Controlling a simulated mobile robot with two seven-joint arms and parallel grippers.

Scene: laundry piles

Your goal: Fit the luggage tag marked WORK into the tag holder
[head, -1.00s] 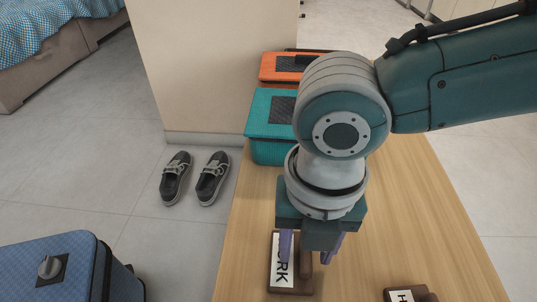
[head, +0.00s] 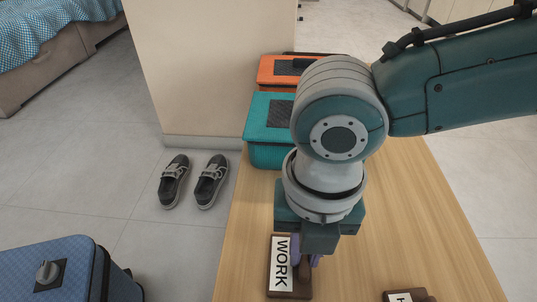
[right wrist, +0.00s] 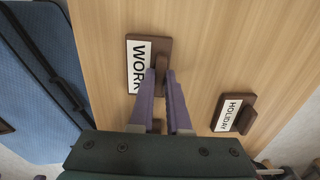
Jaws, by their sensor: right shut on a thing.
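The WORK luggage tag (head: 281,264) is a dark brown block with a white label, lying flat on the wooden table near its left edge. It also shows in the right wrist view (right wrist: 137,66). My right gripper (head: 307,258) points down over the tag's right side. Its purple fingers (right wrist: 161,74) are closed on the tag's raised brown handle, beside the label. The tag still appears to rest on the table. I cannot clearly make out a tag holder. My left gripper is not in view.
A HOLIDAY tag (right wrist: 232,114) lies right of the WORK tag. Teal (head: 262,115) and orange (head: 278,68) cases stand at the table's far end. A blue suitcase (head: 75,270) with a dark square panel and grey knob stands left. Shoes (head: 210,182) lie on the floor.

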